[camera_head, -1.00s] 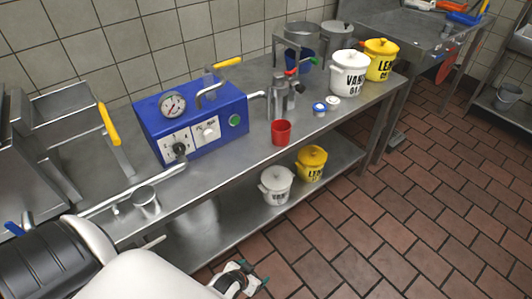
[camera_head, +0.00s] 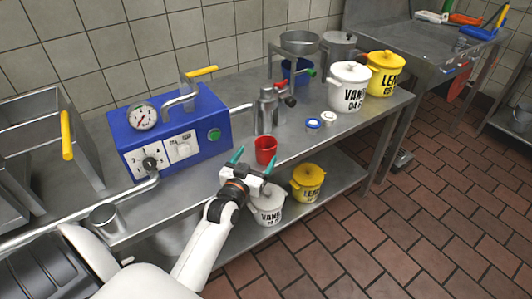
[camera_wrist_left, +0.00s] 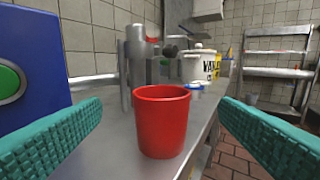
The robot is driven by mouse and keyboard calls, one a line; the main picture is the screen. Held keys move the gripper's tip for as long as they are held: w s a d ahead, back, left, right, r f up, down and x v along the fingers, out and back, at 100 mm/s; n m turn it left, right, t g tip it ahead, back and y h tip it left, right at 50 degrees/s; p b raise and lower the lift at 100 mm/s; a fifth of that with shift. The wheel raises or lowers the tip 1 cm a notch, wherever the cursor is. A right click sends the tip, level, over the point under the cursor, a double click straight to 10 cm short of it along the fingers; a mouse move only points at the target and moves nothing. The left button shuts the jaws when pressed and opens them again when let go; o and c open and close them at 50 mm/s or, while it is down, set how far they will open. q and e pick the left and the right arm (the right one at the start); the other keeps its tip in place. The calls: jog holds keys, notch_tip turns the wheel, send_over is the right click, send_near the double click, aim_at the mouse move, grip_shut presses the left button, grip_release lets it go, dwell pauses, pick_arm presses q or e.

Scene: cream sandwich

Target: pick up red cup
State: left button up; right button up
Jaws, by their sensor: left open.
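The red cup (camera_head: 265,151) stands upright on the steel table near its front edge, in front of a metal dispenser. In the left wrist view the red cup (camera_wrist_left: 162,122) is close ahead, between my teal fingers and apart from both. My left gripper (camera_head: 253,163) is open and empty, just in front of the cup and to its left. It also shows in the left wrist view (camera_wrist_left: 160,135). My right gripper is in neither view.
A blue machine (camera_head: 170,135) with a gauge stands left of the cup. The metal dispenser (camera_head: 266,108) is close behind it. White and blue lids (camera_head: 313,124), a white pot (camera_head: 349,88) and a yellow pot (camera_head: 385,74) are to the right. More pots stand on the shelf below.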

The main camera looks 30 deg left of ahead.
aim_at(262, 151)
pick_arm(q)
jog(key=w, duration=0.2)
jog(key=w+a, duration=0.1)
jog(key=w, duration=0.4)
jog(key=shift+w+a+f, duration=0.2)
jog(key=shift+w+f, duration=0.1)
jog(key=shift+f, duration=0.05)
jog(key=c, duration=1)
